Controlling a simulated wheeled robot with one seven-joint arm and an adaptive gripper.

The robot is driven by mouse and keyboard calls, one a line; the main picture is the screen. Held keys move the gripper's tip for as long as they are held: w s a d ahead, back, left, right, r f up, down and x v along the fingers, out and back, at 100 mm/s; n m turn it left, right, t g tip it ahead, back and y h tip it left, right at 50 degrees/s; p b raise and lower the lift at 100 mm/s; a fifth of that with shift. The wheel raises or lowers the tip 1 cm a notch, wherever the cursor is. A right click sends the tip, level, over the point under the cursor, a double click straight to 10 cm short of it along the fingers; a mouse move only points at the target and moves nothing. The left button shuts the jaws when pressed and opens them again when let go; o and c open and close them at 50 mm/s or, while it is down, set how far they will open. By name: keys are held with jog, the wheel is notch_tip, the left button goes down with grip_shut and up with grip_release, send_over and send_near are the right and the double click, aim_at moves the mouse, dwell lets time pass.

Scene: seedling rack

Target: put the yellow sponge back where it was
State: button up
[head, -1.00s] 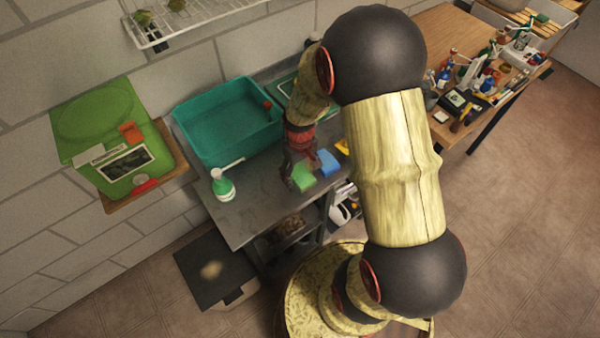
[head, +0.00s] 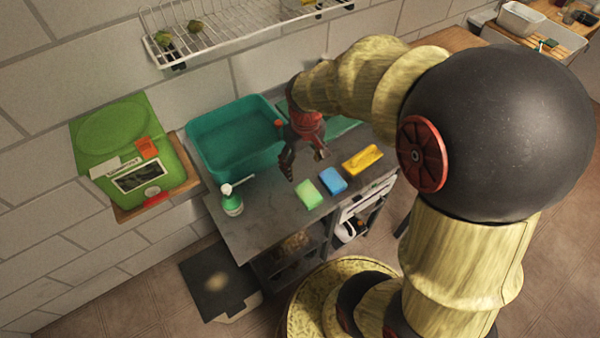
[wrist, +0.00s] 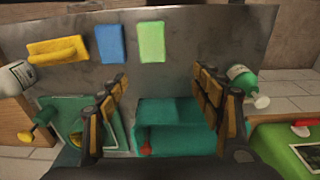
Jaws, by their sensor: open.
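A yellow block with a raised, handle-like bar (head: 362,160) lies on the grey bench near its front edge. It also shows in the wrist view (wrist: 58,50). I cannot tell whether it is the yellow sponge or a brush; no other yellow sponge is clear to me. A blue sponge (head: 332,180) and a green sponge (head: 308,194) lie beside it in a row. My gripper (head: 304,168) is open and empty above the bench, behind the green sponge. In the wrist view its fingers (wrist: 160,75) are spread wide with nothing between them.
A teal tub (head: 235,165) stands at the back of the bench (head: 265,220). A wire rack (head: 235,42) hangs on the wall. A green box (head: 125,140) sits on a wall shelf.

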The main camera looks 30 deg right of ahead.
jog(key=s+a+r+t, duration=0.2)
jog(key=s+a+r, duration=0.3)
jog(key=r, duration=0.3)
jog(key=s+a+r+t, duration=0.2)
jog(key=s+a+r, duration=0.2)
jog(key=s+r, duration=0.3)
notch_tip(320, 180, up, 2)
jog(key=shift+s+a+r+t, duration=0.25)
jog(key=shift+a+t, duration=0.05)
jog(key=shift+a, duration=0.05)
notch_tip(320, 180, down, 4)
jog(key=b, duration=0.3)
jog(key=shift+r+b, duration=0.15)
jog(key=shift+b, duration=0.15)
